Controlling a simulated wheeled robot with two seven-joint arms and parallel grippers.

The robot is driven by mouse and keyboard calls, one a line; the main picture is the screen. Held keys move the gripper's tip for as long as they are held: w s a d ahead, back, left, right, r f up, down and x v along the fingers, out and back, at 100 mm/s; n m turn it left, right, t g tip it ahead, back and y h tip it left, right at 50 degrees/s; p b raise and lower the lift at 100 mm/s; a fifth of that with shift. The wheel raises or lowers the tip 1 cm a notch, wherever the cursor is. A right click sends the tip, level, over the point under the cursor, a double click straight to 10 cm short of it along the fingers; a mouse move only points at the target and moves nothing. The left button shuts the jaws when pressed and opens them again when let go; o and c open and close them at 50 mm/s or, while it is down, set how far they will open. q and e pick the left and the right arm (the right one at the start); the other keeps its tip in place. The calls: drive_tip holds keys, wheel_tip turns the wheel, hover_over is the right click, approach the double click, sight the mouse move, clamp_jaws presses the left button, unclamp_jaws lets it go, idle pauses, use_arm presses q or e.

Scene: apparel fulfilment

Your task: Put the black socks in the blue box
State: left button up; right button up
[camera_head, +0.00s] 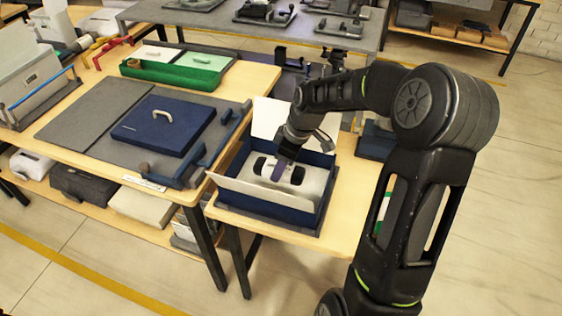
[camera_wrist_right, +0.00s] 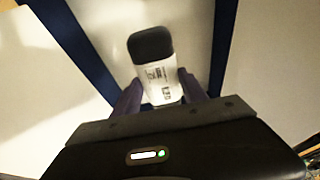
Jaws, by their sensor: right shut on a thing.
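The blue box (camera_head: 265,214) stands open on the right part of the wooden table, with white lining flaps raised at its front and back. The black socks (camera_head: 259,166), wrapped in a white printed band, are inside the box area, over the white lining. My right gripper (camera_head: 282,168) reaches down into the box and is shut on the socks at their band. In the right wrist view the socks (camera_wrist_right: 150,43) sit between the two fingers of the right gripper (camera_wrist_right: 158,88); their near end is hidden. Whether they touch the box floor is unclear. My left gripper is not in view.
A dark blue lid (camera_head: 163,126) with a pale handle lies on the grey mat left of the box. A green tray (camera_head: 175,73) stands behind it. Red and yellow handles (camera_head: 104,47) are at the far left. A grey table (camera_head: 250,22) is at the back.

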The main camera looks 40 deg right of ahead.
drive_tip(key=shift+f+b, duration=1.2)
drive_tip(key=shift+f, duration=0.95)
drive_tip(key=o, duration=2)
drive_tip(key=shift+r+p, duration=2.4)
drive_tip(key=shift+r, duration=1.15)
